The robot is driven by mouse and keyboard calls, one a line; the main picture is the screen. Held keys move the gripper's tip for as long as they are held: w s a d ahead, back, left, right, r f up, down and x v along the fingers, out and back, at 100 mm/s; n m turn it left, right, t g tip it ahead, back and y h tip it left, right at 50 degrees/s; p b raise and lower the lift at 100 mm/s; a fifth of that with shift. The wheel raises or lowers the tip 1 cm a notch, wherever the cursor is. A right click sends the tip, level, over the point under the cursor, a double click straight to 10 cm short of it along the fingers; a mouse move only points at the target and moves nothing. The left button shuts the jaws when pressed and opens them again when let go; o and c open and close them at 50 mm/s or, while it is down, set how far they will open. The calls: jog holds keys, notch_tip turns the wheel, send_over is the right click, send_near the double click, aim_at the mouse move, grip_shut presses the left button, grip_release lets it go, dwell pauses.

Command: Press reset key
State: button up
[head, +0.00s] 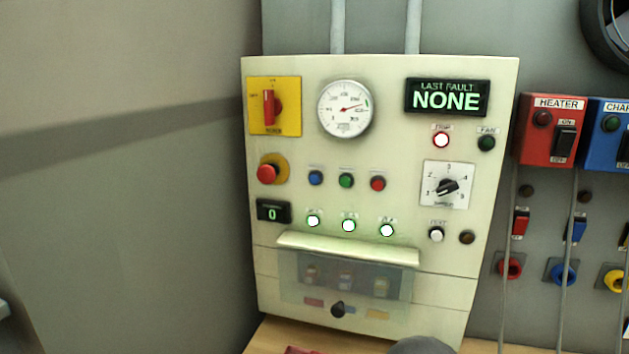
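A cream control panel (400,70) stands upright against the wall. Its middle row has a blue button (316,178), a green button (346,181) and a red button (377,184). The small labels above them are too blurred to read, so I cannot tell which key is reset. A white button (436,234) sits lower right, its label also blurred. The display (447,97) reads LAST FAULT NONE. My gripper is not in view.
A red emergency knob (267,173) and red rotary switch (270,107) are at the panel's left. A dial (447,186) is at right. A clear flap (347,277) covers switches below. Heater (548,128) and blue (606,132) boxes hang right. Space left of the panel is clear.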

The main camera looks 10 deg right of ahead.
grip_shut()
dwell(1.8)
